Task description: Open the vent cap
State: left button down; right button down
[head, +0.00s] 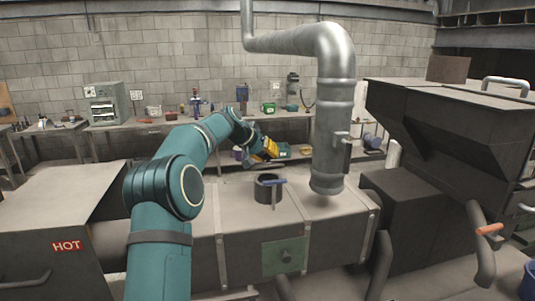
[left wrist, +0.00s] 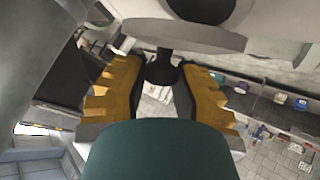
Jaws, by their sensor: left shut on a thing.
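My left gripper (head: 265,150), with yellow fingers, is above and behind a short dark round pipe stub (head: 268,192) on the grey duct. The knob sits at a pale grey plate-like part (left wrist: 185,35) with a dark round area. I cannot tell for sure which part is the vent cap. My right gripper is not in view.
A tall silver pipe (head: 333,115) rises from the duct (head: 322,225), right of the stub. A dark machine (head: 455,120) stands at the right. A cluttered workbench (head: 150,122) runs along the back wall.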

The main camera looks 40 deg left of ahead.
pick_arm(q)
jog(key=shift+w+a, duration=0.1)
jog(key=shift+w, duration=0.05)
dwell(0.5)
jog(key=c, duration=1)
grip_release()
jog(key=shift+w, duration=0.1)
jog(key=v, duration=1.2)
jog(key=shift+a, duration=0.15)
